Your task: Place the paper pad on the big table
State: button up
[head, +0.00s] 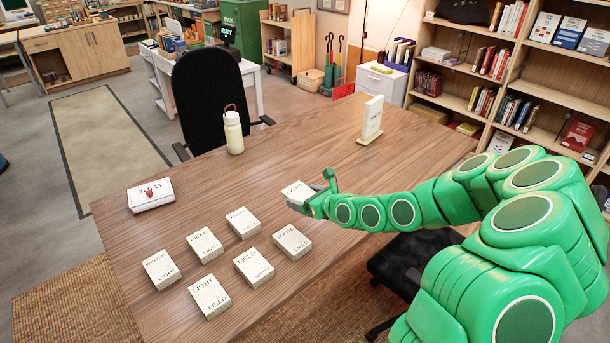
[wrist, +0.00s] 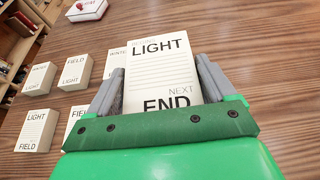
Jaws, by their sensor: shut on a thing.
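My gripper (head: 314,200) is shut on a white paper pad (head: 297,189) printed with LIGHT. In the wrist view the pad (wrist: 158,52) sits between the two grey fingers, with LIGHT and END readable on its face. The pad is over the big wooden table (head: 330,225), close to its top; I cannot tell whether it touches. Several similar white pads lie on the table in rows left of and nearer than my gripper, such as one marked HOUSE and FIELD (head: 291,242). My fingers hide part of the held pad.
A wipes pack (head: 151,194) lies at the table's left, a cream bottle (head: 233,132) stands at the far edge, and an upright white sign (head: 372,118) stands far right. A black chair (head: 207,95) is behind the table. Bare tabletop lies between bottle and sign.

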jog(key=s+d, duration=0.2)
jog(key=d, duration=1.7)
jog(key=w+f, duration=0.3)
jog(key=w, duration=0.1)
jog(key=w+f, duration=0.3)
jog(key=w, duration=0.1)
jog(key=w+f, duration=0.3)
jog(key=w, duration=0.2)
jog(key=shift+w+a+f, duration=0.1)
jog(key=shift+a+f, duration=0.1)
jog(key=shift+f, duration=0.15)
jog(key=shift+w+a+f, duration=0.1)
jog(key=shift+w+f, duration=0.4)
jog(key=shift+f, duration=1.6)
jog(key=shift+f, duration=0.1)
jog(key=o, duration=1)
jog(key=shift+c, duration=0.2)
